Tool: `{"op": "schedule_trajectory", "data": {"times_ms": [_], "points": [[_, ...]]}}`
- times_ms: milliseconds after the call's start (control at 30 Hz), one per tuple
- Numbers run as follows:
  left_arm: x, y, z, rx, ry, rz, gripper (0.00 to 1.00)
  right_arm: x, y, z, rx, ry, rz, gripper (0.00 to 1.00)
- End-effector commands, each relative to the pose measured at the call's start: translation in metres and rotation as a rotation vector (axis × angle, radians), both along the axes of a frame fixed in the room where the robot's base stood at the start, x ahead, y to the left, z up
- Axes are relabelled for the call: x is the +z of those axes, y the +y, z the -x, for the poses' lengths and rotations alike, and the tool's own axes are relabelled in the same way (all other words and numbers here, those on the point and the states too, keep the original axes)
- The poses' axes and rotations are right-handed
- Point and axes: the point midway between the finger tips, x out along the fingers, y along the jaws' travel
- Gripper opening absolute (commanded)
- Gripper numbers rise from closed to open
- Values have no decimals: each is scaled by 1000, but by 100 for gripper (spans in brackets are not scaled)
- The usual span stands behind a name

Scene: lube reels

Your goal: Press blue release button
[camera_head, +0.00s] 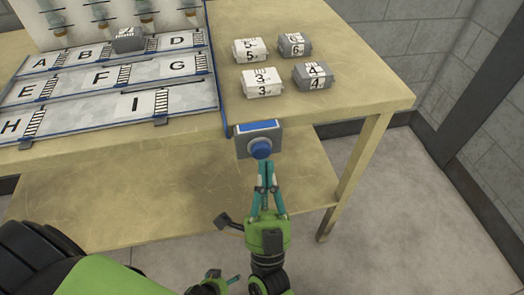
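The blue release button (260,149) is a round knob on the front of a grey box (243,145) with a blue and white label. The box is fixed at the table's front edge. My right gripper (266,164) points up at the button from just below and in front. Its teal fingers are together at the tips, with nothing seen between them. The tips overlap the button's lower rim in this view; I cannot tell whether they touch it. My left gripper (231,281) shows only in part at the bottom edge, low down, and its opening is unclear.
The wooden table (370,85) bears a lettered rack (100,85) on the left, with a dark block (128,40) at its back row. Several numbered white and grey blocks stand at right. A lower shelf (180,190) lies beneath. Floor is clear at right.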

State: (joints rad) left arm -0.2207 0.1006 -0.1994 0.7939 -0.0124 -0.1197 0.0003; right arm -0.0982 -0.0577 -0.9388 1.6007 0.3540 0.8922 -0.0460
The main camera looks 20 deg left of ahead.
Motion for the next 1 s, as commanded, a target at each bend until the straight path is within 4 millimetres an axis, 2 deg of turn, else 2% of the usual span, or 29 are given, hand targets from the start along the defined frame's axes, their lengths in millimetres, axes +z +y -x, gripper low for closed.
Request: {"op": "schedule_trajectory", "data": {"times_ms": [1000], "points": [[-3, -2, 6, 2, 11, 3, 90, 0, 0, -1, 0, 0, 0, 0]]}}
